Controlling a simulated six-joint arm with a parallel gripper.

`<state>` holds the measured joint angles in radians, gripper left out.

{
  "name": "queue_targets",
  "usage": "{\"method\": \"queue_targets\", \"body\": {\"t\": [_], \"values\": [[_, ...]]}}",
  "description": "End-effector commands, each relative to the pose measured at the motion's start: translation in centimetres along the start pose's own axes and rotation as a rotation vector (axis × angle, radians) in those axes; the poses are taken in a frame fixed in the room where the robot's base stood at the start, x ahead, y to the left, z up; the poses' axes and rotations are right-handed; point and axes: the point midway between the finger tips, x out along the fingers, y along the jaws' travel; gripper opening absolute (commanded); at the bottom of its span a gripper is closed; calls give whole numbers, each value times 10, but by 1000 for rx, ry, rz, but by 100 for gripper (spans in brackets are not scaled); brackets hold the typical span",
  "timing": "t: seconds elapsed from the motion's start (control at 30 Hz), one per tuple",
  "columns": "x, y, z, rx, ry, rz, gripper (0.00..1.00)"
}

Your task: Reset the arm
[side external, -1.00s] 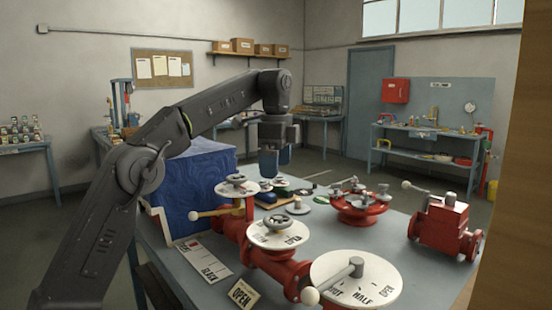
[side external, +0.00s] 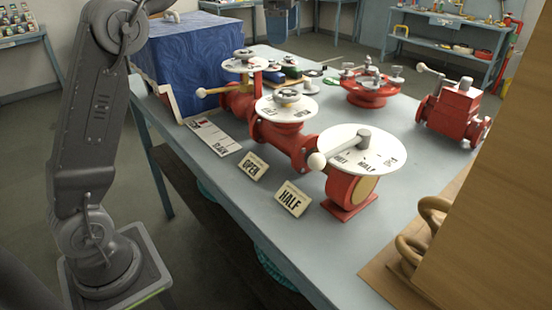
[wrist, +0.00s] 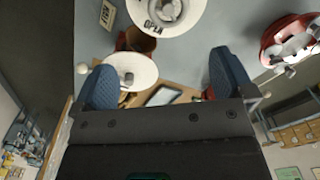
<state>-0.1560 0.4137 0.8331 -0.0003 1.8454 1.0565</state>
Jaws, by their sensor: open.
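My gripper (wrist: 163,72) is open and empty in the wrist view, with its two blue pads spread apart. Beyond the pads are white dial plates, one marked OPEN (wrist: 166,12) and one farther left (wrist: 131,72). In the side external view my dark arm (side external: 95,110) stands at the left and runs out of the top edge. The red valve assembly (side external: 268,132) with white dials stands on the grey table (side external: 240,215). The largest dial (side external: 345,160) has a lever with a pale knob.
A blue-covered block (side external: 195,58) stands at the table's back left. Cards marked OPEN (side external: 252,166) and HALF (side external: 292,198) stand at the front. A red wheel valve (side external: 366,92) and a red boxy valve (side external: 452,110) are on the right. A wooden panel (side external: 490,210) blocks the right edge.

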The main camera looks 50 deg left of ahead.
Motion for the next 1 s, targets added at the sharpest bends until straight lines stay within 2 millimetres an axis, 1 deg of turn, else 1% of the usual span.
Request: {"method": "queue_targets", "body": {"t": [0.03, 0.17, 0.27, 0.37, 0.47, 0.5, 0.57, 0.7, 0.83, 0.9, 1.0], "values": [[-4, 14, 3, -39, 13, -20, 100], [-4, 46, 11, -166, 53, -70, 100], [1, 73, 20, -263, 89, -103, 100], [12, 101, 30, -359, 129, -131, 100], [27, 130, 42, -455, 174, -156, 100], [35, 141, 48, -494, 193, -164, 100], [47, 159, 56, -551, 223, -174, 100], [82, 198, 76, -682, 295, -191, 100], [116, 226, 92, -784, 356, -196, 100], [130, 237, 98, -826, 382, -196, 100], [145, 247, 104, -866, 405, -195, 100]]}}
